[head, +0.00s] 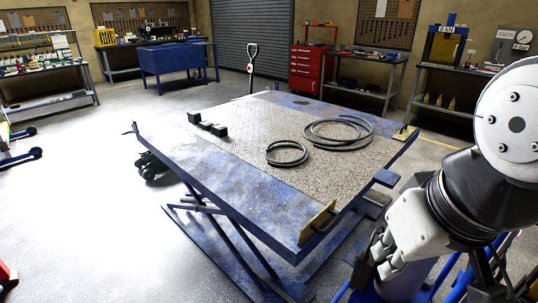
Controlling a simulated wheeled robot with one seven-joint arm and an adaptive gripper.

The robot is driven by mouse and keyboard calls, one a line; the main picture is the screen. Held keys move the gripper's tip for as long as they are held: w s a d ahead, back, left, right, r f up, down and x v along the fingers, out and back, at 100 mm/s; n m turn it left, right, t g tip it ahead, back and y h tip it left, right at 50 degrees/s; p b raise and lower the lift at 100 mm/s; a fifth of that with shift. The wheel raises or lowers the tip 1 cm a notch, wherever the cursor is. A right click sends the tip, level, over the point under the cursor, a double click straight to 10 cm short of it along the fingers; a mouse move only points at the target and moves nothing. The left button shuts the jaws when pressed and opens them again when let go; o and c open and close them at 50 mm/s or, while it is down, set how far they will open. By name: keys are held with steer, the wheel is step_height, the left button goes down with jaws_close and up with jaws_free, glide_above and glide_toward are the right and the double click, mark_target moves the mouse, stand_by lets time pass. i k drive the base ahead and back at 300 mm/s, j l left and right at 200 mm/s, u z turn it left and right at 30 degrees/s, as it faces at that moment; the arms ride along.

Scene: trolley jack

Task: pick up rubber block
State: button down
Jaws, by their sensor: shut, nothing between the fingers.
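Three small black blocks lie on the top of a blue lift table, toward its left far side. One block (194,117) sits farthest back, a second, flatter-looking block (206,124) lies in the middle, and a third block (220,130) lies nearest. They are close together in a slanting row; I cannot tell whether they touch. Links of my arm fill the right side of the head view, well away from the blocks. I cannot make out my gripper's fingers in this view.
The lift table (265,205) has a worn blue edge and a speckled mat. A small black ring (287,153) and a larger coiled hose (338,133) lie right of the blocks. Open floor (90,215) lies left.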

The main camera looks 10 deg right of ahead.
mark_target(194, 117)
steer(key=i+j+u, duration=0.75)
steer(key=i, duration=0.2)
steer(key=i+u, duration=0.35)
steer(key=i, duration=0.15)
steer(key=i+j+z, duration=0.2)
steer(key=i, duration=0.25)
steer(key=i+z, duration=0.15)
steer(key=i, duration=0.35)
steer(key=i+j+z, duration=0.2)
steer(key=i, duration=0.25)
steer(key=i+j+z, duration=1)
steer(key=j+z, duration=0.25)
steer(key=z, duration=0.3)
